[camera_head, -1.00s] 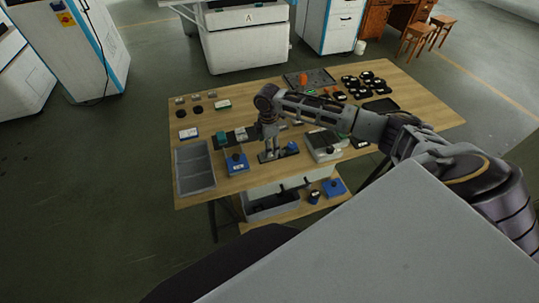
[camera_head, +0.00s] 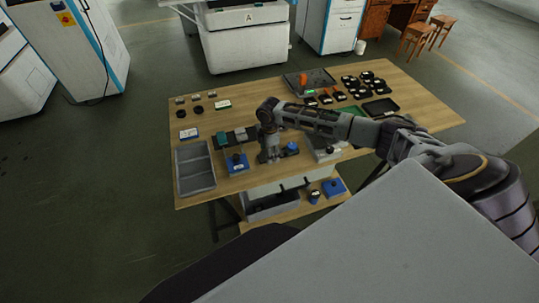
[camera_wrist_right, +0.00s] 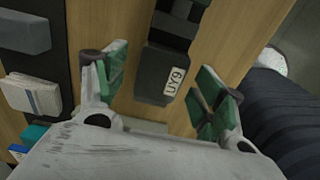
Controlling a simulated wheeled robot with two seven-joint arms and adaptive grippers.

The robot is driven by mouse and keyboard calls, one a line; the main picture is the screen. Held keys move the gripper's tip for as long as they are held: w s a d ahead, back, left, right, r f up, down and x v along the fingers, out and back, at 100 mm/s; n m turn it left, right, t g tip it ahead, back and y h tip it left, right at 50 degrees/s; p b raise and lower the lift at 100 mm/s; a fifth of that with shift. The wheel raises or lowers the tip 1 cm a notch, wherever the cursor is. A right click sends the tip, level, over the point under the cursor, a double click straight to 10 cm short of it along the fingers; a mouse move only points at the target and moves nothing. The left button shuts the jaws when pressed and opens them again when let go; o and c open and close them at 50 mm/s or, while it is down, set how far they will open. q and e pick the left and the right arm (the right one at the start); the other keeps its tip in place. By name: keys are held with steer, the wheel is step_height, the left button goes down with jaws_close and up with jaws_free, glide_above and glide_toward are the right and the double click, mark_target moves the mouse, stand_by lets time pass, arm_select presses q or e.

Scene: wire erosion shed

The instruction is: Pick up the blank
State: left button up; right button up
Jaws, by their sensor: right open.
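My right gripper (camera_head: 269,158) is low over the front middle of the table (camera_head: 425,112), with its jaws open. In the right wrist view, its green-padded fingers (camera_wrist_right: 160,84) stand apart on either side of a dark block (camera_wrist_right: 154,82) with a white label reading "UY9". The block lies between the fingers, with a gap visible on its right. It may be the blank, but I cannot tell for sure. In the head view the gripper hides this spot. My left gripper is not in view.
A grey divided tray (camera_head: 195,185) is left of the gripper. A blue block with a black knob (camera_head: 236,164) stands close on its left, and a blue piece (camera_head: 291,148) close on its right. Several black parts (camera_head: 368,82) sit at the back right.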

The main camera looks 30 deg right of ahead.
steer(key=shift+c, duration=0.2)
steer(key=c, duration=1.4)
steer(key=shift+c, duration=0.2)
steer(key=shift+r, duration=0.2)
step_height(320, 180, up, 10)
steer(key=shift+f, duration=0.1)
